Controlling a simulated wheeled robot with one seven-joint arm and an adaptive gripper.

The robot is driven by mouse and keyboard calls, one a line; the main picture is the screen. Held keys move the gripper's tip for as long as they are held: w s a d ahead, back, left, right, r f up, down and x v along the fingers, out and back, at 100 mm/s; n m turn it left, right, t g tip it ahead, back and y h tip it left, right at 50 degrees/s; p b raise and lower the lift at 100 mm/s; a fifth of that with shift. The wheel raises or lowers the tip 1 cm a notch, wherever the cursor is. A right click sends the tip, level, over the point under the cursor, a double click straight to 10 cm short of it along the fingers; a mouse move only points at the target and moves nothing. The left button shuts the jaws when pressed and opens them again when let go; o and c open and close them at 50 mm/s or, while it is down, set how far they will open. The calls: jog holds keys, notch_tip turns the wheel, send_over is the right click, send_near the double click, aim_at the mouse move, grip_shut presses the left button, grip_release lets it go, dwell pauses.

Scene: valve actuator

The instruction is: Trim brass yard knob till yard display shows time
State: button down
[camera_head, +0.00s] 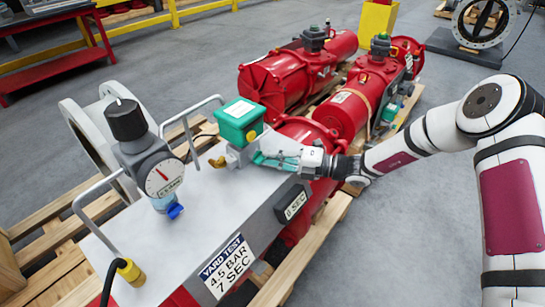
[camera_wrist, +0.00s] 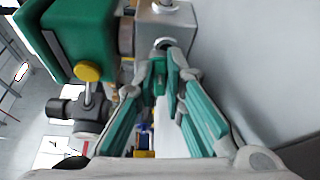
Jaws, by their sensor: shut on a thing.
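My gripper (camera_head: 262,158) reaches in from the right to the silver valve block (camera_head: 240,152) beside the green box. In the wrist view its teal fingers (camera_wrist: 167,62) close together at a round fitting on that block (camera_wrist: 165,22). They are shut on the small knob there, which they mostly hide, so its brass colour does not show. The black yard display (camera_head: 292,206) on the bench's front edge reads "8 SEC". The sign (camera_head: 228,265) beside it reads "YARD TEST 4.5 BAR 7 SEC".
A grey regulator with a dial gauge (camera_head: 164,178) and black knob stands left on the white bench top (camera_head: 150,245). The green box (camera_head: 238,118) has a yellow button (camera_wrist: 88,71) close left of my fingers. Metal handles rise from the bench. Red actuators (camera_head: 375,95) lie on pallets behind.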

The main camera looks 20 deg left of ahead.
dwell(0.4)
jog(key=c, duration=1.7)
grip_release()
jog(key=shift+o, duration=0.2)
jog(key=shift+d, duration=0.1)
